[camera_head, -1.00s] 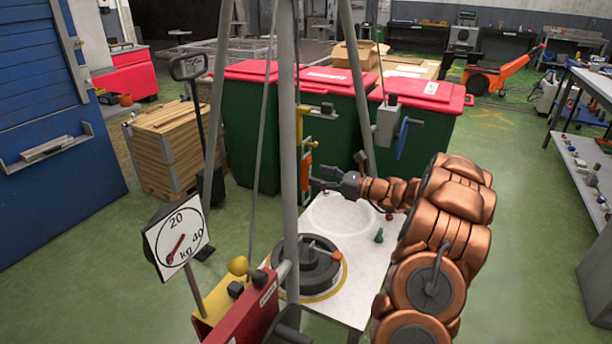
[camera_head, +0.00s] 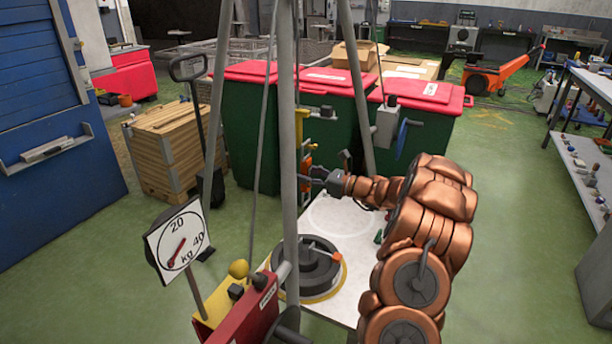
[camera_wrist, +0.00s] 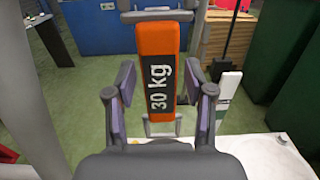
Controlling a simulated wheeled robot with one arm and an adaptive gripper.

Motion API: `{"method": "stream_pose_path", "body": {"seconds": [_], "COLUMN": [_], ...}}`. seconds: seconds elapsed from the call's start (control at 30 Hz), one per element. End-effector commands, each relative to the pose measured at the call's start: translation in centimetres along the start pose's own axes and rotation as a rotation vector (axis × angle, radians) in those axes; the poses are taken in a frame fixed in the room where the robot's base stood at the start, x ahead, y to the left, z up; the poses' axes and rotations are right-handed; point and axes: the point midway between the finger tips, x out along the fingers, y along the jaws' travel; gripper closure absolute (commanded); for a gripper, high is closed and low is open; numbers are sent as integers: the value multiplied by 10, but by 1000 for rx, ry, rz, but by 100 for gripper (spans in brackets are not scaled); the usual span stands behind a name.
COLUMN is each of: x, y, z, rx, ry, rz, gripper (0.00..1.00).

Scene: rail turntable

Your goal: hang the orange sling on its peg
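In the head view the sling (camera_head: 306,160) is small and partly hidden by my gripper, by the tripod leg. My gripper (camera_wrist: 163,100) is open, with one purple-padded finger on each side of the sling and gaps between pads and strap. My gripper also shows in the head view (camera_head: 308,180). I cannot tell which part is the sling's peg.
Grey tripod legs (camera_head: 288,130) stand close to my gripper. A white table (camera_head: 345,222) below bears a black disc weight (camera_head: 300,275). A dial scale (camera_head: 178,240) stands at left. Green bins with red lids (camera_head: 425,90) stand behind.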

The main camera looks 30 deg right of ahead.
Motion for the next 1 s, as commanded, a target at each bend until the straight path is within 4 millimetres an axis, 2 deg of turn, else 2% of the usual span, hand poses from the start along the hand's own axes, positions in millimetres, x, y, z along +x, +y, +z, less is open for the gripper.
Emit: {"method": "stream_pose_path", "body": {"seconds": [0.07, 0.47, 1.0], "x": [0, 0, 0], "y": [0, 0, 0], "z": [0, 0, 10], "rx": [0, 0, 0], "ry": [0, 0, -1], "rz": [0, 0, 0], "gripper": [58, 100, 100]}}
